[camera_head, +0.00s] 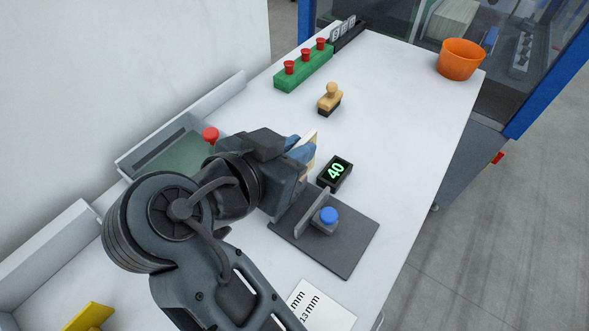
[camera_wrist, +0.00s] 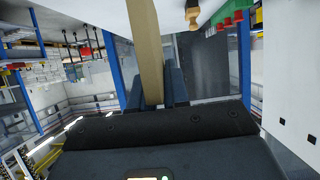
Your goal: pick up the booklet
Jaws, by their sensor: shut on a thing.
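My gripper (camera_head: 301,150) is above the middle of the white table, its blue fingers pointing to the right. It is shut on a thin cream and tan piece, which I take to be the booklet (camera_head: 311,137). Only a narrow edge of it shows past the fingers in the head view. In the wrist view the booklet (camera_wrist: 147,45) is a tan strip seen edge-on, running up from between the fingers (camera_wrist: 157,88). The rest of it is hidden by my gripper. I cannot tell whether it touches the table.
A black counter (camera_head: 336,172) reading 40 and a dark plate (camera_head: 350,255) with a blue button (camera_head: 328,215) lie close to my gripper. A wooden stamp (camera_head: 330,96), a green block with red buttons (camera_head: 303,70) and an orange bucket (camera_head: 460,60) stand farther back.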

